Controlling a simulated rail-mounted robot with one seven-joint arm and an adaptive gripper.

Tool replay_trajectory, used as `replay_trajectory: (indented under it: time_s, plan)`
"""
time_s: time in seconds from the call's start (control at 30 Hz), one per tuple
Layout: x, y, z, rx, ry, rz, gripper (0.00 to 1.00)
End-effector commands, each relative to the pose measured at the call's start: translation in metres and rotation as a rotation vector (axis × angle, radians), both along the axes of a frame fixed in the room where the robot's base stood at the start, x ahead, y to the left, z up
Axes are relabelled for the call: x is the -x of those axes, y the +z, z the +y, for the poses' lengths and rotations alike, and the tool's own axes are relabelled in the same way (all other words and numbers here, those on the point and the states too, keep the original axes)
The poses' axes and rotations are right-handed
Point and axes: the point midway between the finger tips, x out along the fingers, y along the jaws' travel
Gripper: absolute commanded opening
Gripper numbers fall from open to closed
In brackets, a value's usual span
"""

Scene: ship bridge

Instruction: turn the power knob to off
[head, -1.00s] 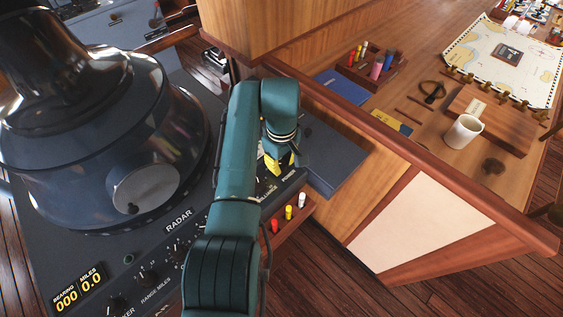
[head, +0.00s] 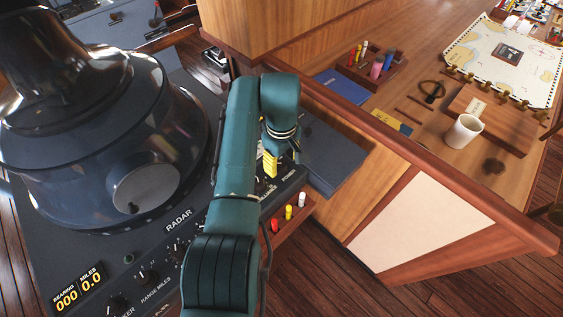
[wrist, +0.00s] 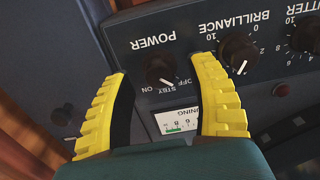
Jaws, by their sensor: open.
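The power knob (wrist: 160,69) is a small dark round knob under the word POWER on the dark radar panel. The labels ON, STBY and OFF are around it. A pale mark shows near its lower edge, but I cannot tell exactly which label it points to. My gripper (wrist: 160,72) has ribbed yellow fingers, open on either side of the knob in the wrist view. I cannot tell whether either finger touches it. In the head view my gripper (head: 270,164) is over the panel's far right end, and my arm hides the knob there.
The brilliance knob (wrist: 238,51) is just right of my right finger. The tuning meter (wrist: 178,122) is below the power knob. The large radar hood (head: 90,130) stands left of my arm. A wooden desk with a white mug (head: 464,132) is at right.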

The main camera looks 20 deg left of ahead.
Motion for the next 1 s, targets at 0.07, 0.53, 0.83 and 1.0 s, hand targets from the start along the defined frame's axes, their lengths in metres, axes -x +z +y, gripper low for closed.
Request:
replay_trajectory:
  time_s: [0.07, 0.53, 0.83, 1.0]
  plan:
    - [-0.001, 0.018, 0.001, -0.002, 0.000, -0.006, 0.58]
    - [0.000, 0.107, 0.000, -0.001, 0.000, -0.001, 0.58]
    - [0.000, 0.109, 0.000, -0.001, 0.000, -0.001, 0.58]
    - [0.000, 0.109, 0.000, -0.001, 0.000, -0.001, 0.58]
